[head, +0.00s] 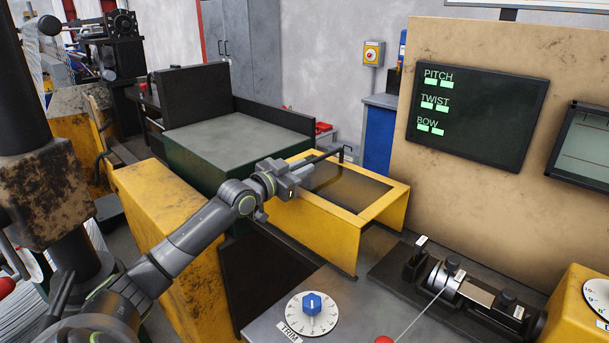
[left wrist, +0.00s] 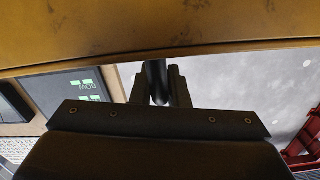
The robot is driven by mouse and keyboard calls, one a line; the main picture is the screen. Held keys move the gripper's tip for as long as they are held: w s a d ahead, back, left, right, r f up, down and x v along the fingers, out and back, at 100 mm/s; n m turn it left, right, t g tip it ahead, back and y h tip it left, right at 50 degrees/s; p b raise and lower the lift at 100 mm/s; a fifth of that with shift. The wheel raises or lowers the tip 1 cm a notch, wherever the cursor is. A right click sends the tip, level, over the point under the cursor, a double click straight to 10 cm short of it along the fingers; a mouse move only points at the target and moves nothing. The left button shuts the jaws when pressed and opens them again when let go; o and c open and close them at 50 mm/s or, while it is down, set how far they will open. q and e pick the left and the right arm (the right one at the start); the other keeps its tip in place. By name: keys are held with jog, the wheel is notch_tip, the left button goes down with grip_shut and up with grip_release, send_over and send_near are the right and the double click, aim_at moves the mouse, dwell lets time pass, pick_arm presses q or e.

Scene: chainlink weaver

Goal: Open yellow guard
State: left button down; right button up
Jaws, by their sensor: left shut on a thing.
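The yellow guard (head: 383,214) stands in the middle of the head view, with a dark see-through window (head: 345,187) in its top. My left gripper (head: 301,168) reaches over the guard's left end and is shut on the handle bar. In the left wrist view the fingers (left wrist: 160,88) close around the dark round bar, and the guard's scuffed yellow face (left wrist: 150,28) fills the top. The guard appears to be down over the machine. My right gripper is not in view.
A blue-knobbed TRIM dial (head: 312,307) is on the bench in front of the guard. A black clamp fixture (head: 458,287) lies to the right, below a dark PITCH, TWIST, BOW panel (head: 477,112). A yellow cabinet (head: 160,215) stands left beneath my arm.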

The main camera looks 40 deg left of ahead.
pick_arm(q)
jog(key=c, duration=1.5)
grip_release()
jog(key=shift+a, duration=0.1)
jog(key=shift+o, duration=0.2)
jog(key=shift+r, duration=0.1)
jog(key=shift+r, duration=0.3)
notch_tip(320, 180, up, 9)
jog(key=shift+r+b, duration=0.1)
jog(key=shift+b, duration=0.4)
